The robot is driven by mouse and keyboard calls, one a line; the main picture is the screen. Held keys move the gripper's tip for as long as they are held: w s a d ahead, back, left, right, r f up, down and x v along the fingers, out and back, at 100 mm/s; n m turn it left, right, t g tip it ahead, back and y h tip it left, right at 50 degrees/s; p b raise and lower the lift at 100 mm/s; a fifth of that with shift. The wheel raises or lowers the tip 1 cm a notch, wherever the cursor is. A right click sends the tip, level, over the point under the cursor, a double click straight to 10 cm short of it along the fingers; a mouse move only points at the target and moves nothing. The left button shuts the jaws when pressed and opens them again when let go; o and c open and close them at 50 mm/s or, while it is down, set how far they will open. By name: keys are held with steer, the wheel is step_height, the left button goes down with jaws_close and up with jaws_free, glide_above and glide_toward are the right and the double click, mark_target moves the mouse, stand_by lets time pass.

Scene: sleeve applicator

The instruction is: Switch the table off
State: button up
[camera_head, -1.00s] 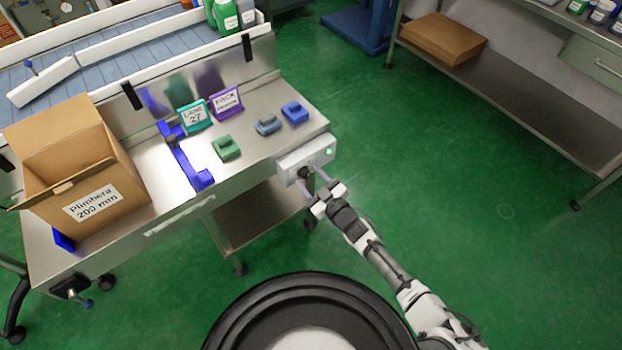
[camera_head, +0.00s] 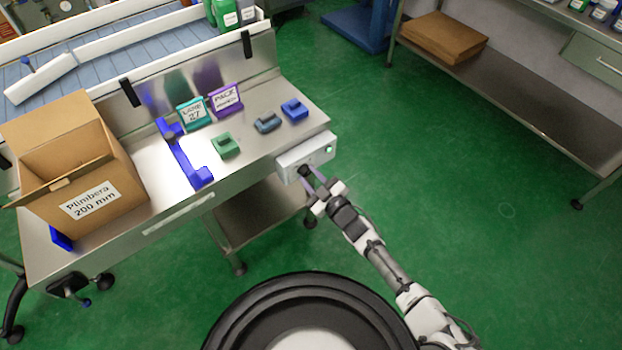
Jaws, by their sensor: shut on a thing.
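The steel table (camera_head: 190,222) has a light grey control box (camera_head: 308,154) at its right front corner. The box has a dark round knob (camera_head: 303,171) on its front and a small green light (camera_head: 329,149) on the right of that face. My gripper (camera_head: 308,181) is at the box's front with its fingers around the knob, shut on it. The fingers partly hide the knob, and I cannot read its setting.
An open cardboard box (camera_head: 95,185) stands on the table's left. A blue bracket (camera_head: 185,160), two sign holders and several small coloured blocks (camera_head: 225,145) sit on the top. Green floor (camera_head: 470,200) is clear to the right, before a shelf unit (camera_head: 520,105).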

steer(key=n+b, duration=0.1)
steer(key=n, duration=0.2)
steer(key=shift+f+n+b, duration=0.1)
steer(key=shift+n+b, duration=0.2)
steer(key=shift+b, duration=0.05)
steer(key=n+b, duration=0.1)
steer(key=n, duration=0.3)
steer(key=shift+n+b, duration=0.3)
steer(key=n+b, duration=0.1)
steer(key=n, duration=0.3)
steer(key=shift+n+b, duration=0.65)
steer(key=shift+n, duration=1.35)
steer(key=o, duration=1)
steer(key=shift+c, duration=0.2)
steer(key=shift+r, duration=0.2)
